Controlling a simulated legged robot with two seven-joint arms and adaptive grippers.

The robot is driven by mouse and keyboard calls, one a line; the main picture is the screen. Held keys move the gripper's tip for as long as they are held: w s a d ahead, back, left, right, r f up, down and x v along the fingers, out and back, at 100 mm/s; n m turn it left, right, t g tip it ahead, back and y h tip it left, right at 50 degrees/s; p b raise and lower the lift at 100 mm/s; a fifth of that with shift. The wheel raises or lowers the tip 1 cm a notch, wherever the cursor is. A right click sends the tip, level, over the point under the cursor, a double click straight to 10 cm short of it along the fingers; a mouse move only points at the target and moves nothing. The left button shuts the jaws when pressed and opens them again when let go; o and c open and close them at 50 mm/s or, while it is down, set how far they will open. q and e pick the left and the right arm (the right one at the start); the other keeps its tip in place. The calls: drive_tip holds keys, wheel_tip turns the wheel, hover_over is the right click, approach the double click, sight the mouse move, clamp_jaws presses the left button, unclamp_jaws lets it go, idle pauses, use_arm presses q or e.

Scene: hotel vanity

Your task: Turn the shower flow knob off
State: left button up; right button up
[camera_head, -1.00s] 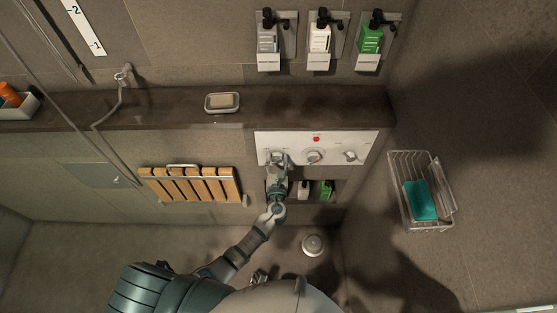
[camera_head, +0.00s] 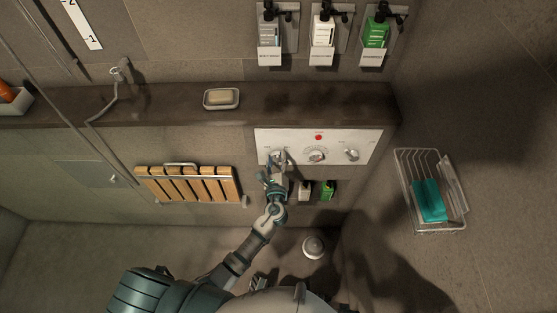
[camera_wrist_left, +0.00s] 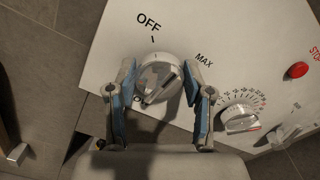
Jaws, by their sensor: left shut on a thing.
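The white panel (camera_head: 335,140) on the wall ledge carries a row of knobs. The flow knob (camera_head: 277,157) is the leftmost. In the left wrist view the flow knob (camera_wrist_left: 158,70) is round and grey-white with a raised grip bar, set slanting. "OFF" is printed above it and "MAX" to its upper right; a label below is partly hidden. My left gripper (camera_head: 274,177) reaches up to the panel from below. In the left wrist view my left gripper (camera_wrist_left: 160,82) has its blue-padded fingers on both sides of the knob, shut on it. My right gripper is not in view.
A middle dial (camera_head: 316,156) with a number scale, a right knob (camera_head: 351,155) and a red stop button (camera_head: 318,137) are close by. Below are small bottles (camera_head: 327,190) in a niche. A folding wooden seat (camera_head: 187,184) is left; a wire basket (camera_head: 430,190) is right.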

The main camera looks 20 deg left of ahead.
use_arm(q)
drive_tip(key=n+b, duration=0.4)
drive_tip(key=n, duration=0.4)
drive_tip(key=shift+d+f, duration=0.1)
drive_tip(key=shift+d, duration=0.05)
drive_tip(key=shift+n+b, duration=0.45)
drive_tip(key=shift+n, duration=0.45)
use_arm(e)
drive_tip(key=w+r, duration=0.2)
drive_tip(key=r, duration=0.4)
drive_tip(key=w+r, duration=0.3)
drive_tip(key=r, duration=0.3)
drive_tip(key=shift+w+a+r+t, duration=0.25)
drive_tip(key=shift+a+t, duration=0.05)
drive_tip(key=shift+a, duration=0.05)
use_arm(q)
drive_tip(key=shift+w+r, duration=0.1)
drive_tip(key=shift+r, duration=0.1)
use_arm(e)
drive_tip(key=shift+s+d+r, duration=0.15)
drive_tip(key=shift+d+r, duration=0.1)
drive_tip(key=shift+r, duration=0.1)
use_arm(q)
drive_tip(key=o, duration=1.2)
drive_tip(key=shift+d, duration=0.1)
drive_tip(key=shift+c, duration=0.2)
drive_tip(key=shift+f, duration=0.1)
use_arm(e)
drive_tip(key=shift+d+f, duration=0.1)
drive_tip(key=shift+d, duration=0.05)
